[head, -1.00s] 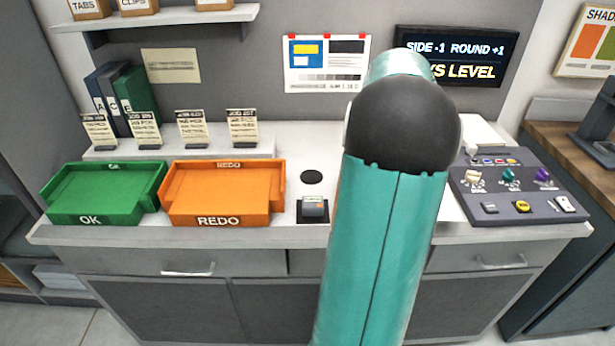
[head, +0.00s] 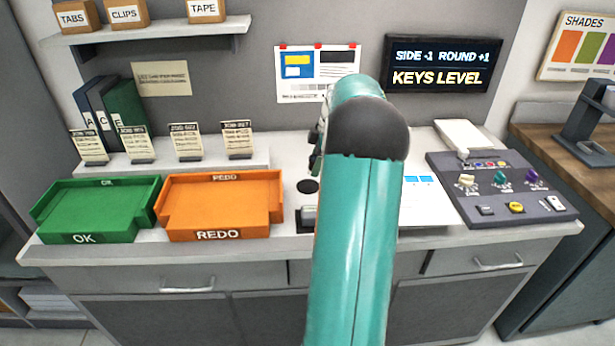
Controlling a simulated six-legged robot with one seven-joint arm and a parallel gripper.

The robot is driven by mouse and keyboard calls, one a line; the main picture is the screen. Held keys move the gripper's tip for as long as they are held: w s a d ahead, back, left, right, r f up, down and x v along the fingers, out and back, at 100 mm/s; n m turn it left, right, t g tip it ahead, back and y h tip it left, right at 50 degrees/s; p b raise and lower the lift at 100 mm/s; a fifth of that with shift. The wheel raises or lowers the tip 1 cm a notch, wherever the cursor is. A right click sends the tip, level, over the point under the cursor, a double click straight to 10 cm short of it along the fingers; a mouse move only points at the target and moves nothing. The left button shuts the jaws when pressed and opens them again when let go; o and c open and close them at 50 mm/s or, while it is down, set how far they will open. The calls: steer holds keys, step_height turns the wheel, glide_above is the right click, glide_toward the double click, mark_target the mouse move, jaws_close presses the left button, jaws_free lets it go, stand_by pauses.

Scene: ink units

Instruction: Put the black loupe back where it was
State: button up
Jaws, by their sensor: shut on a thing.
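My gripper (head: 316,150) shows only in part, as small dark shapes past the left edge of my teal arm, above the counter. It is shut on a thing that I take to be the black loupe. The arm hides the fingertips and most or all of the loupe, so its outline and tilt cannot be told. A flat black round spot (head: 308,186) lies on the white counter, below and slightly left of the gripper in the picture. No loupe stands on it.
A small grey device (head: 309,217), partly behind my arm, sits in front of the spot. The orange REDO tray (head: 217,236) and green OK tray (head: 84,238) stand left. A printed sheet (head: 425,205) and a control panel (head: 500,187) lie right. Upright cards (head: 237,138) stand behind.

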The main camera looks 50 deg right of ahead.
mark_target(304, 186)
steer(key=w+f, duration=0.3)
steer(key=shift+d+f, duration=0.3)
steer(key=shift+d+x, duration=0.15)
steer(key=shift+x, duration=0.7)
steer(key=shift+d+x, duration=0.2)
steer(key=shift+x, duration=0.7)
steer(key=shift+s+f, duration=0.2)
steer(key=o, duration=1)
steer(key=shift+f, duration=0.1)
